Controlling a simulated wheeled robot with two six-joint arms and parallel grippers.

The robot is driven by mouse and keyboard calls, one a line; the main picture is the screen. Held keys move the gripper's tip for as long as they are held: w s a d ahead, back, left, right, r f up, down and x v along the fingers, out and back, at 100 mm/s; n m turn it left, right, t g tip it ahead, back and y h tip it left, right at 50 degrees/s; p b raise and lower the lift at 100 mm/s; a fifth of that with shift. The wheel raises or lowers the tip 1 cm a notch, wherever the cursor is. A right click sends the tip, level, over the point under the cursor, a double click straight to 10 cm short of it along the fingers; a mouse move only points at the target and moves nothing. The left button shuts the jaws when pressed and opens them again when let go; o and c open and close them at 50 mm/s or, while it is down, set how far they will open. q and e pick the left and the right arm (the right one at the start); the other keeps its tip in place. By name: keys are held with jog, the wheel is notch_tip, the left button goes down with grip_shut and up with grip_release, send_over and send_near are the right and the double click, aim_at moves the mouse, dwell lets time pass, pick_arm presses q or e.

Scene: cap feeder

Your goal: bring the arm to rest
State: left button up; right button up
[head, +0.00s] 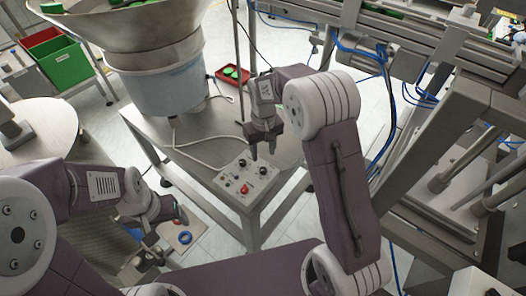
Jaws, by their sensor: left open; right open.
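My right gripper (263,150) points down just behind a grey control box (226,183) with black knobs and a red button. Its two fingers are apart with nothing between them. From this view I cannot tell whether the fingertips touch the box. My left gripper (180,214) is low at the left, in front of the steel table and above the floor. It is open, and I see nothing held in it; its fingers are partly hidden by their angle.
The box sits on a steel table (195,138) under a large bowl feeder (165,85). A red tray (229,77) with green caps lies behind. Red and green bins (66,62) stand at far left. A conveyor frame with blue cables (420,58) fills the right.

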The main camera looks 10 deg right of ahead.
jog(key=s+d+r+m, duration=0.1)
jog(key=s+d+r, duration=0.2)
jog(key=s+r, duration=0.2)
jog(key=s+d+f+m+t, duration=0.1)
jog(key=s+f, duration=0.3)
jog(key=s, duration=0.9)
jog(key=shift+d+m+p, duration=0.3)
jog(key=shift+d+p, duration=0.05)
jog(key=shift+d, duration=0.15)
